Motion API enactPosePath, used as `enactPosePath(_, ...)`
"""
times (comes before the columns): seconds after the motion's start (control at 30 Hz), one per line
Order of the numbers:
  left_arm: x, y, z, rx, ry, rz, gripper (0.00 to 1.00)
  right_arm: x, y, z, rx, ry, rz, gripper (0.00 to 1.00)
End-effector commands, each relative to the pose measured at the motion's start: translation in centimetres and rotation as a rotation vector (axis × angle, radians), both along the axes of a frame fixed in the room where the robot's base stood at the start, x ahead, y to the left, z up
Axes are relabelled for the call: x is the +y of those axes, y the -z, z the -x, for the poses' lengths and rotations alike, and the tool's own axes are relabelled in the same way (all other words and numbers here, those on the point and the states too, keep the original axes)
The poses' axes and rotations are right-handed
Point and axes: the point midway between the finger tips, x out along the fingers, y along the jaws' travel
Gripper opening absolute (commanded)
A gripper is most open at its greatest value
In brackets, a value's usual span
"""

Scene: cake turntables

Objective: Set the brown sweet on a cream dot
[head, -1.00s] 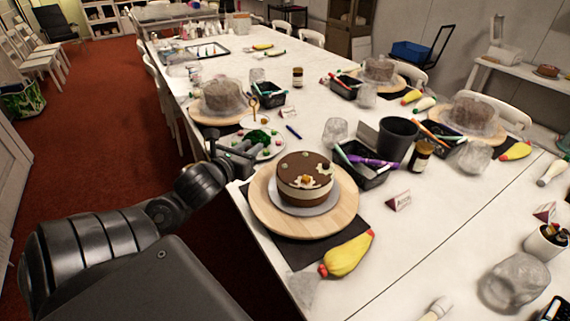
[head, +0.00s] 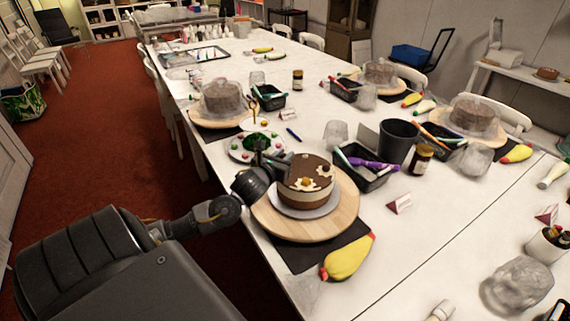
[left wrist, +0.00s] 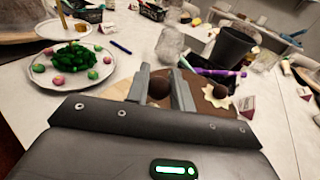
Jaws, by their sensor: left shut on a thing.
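My left gripper (head: 272,157) is at the back left edge of the brown-topped cake (head: 308,197) in the head view. In the left wrist view its fingers (left wrist: 160,88) are shut on a round brown sweet (left wrist: 158,89). The held sweet is hard to make out in the head view. The cake has cream dots on top; one cream dot (left wrist: 218,102) in the left wrist view bears a dark sweet (left wrist: 220,90). An orange sweet (head: 305,182) is on the cake's front part. My right gripper is not in view.
The cake stands on a round wooden turntable (head: 344,217). A white plate (head: 236,151) with green decoration and several sweets lies behind my gripper. A black tray (head: 372,183) with pens and a dark cup (head: 399,140) stand right of the cake. A yellow piping bag (head: 347,258) lies in front.

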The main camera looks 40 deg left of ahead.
Motion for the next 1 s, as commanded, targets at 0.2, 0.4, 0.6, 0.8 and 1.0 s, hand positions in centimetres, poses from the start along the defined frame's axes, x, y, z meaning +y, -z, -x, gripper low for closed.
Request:
enactPosePath(0.2,0.0,1.7,-0.5,0.004,-0.001,0.004,0.02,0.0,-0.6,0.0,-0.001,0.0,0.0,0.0)
enactPosePath(0.4,0.0,3.6,-0.5,0.001,-0.001,0.001,0.02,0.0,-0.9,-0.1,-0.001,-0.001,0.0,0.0)
enactPosePath(0.6,0.0,3.7,-0.5,0.0,0.0,0.0,0.02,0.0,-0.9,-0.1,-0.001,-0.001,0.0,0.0)
enactPosePath(0.8,0.0,3.9,-0.5,0.001,0.0,0.0,0.3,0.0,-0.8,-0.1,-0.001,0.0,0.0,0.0)
enactPosePath(1.0,0.0,3.9,-0.5,0.001,0.0,0.0,0.45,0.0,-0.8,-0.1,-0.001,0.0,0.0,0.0)
